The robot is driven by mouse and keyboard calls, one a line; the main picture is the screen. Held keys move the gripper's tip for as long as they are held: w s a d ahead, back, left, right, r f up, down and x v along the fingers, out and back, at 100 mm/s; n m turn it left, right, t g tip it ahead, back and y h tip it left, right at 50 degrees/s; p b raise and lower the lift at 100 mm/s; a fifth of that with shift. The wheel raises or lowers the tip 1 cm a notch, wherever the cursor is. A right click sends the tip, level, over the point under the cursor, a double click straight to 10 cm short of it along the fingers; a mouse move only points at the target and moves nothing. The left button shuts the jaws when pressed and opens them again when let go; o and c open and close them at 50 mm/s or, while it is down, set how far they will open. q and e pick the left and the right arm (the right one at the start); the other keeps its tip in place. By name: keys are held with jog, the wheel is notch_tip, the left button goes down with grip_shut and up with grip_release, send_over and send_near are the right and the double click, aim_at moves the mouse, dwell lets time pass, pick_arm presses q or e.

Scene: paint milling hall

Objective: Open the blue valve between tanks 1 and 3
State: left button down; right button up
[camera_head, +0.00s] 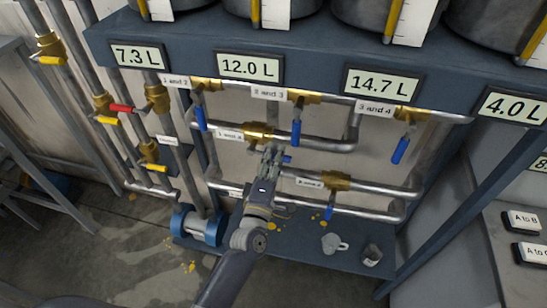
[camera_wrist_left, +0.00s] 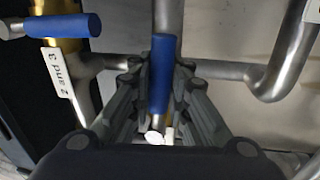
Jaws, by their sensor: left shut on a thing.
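The brass valve (camera_head: 258,130) beside the small label that seems to read "1 and 3" (camera_head: 230,135) sits on a middle pipe of the rack. My left gripper (camera_head: 272,152) is just below it, its fingers hiding part of the valve. A blue end (camera_head: 287,159) of the handle shows to the right of the fingers. In the left wrist view the blue handle (camera_wrist_left: 160,75) runs between the two fingers, and the gripper is shut on it. My right gripper is not in view.
The neighbouring blue handle (camera_head: 296,132) of valve "2 and 3" hangs close to the gripper; it also shows in the left wrist view (camera_wrist_left: 65,25). Another blue handle (camera_head: 400,150) hangs at right.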

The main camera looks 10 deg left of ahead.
pick_arm(q)
jog(key=shift+s+n, duration=0.1)
jog(key=shift+n, duration=0.4)
jog(key=c, duration=1.5)
grip_release()
jog(key=shift+c, duration=0.2)
jog(key=shift+r, duration=0.2)
jog(key=s, duration=0.4)
jog(key=s+f, duration=0.1)
jog(key=s, duration=0.3)
jog(key=s+f, duration=0.1)
jog(key=s, duration=0.3)
jog(key=shift+a+f, duration=0.15)
jog(key=shift+a, duration=0.05)
jog(key=shift+w, duration=0.1)
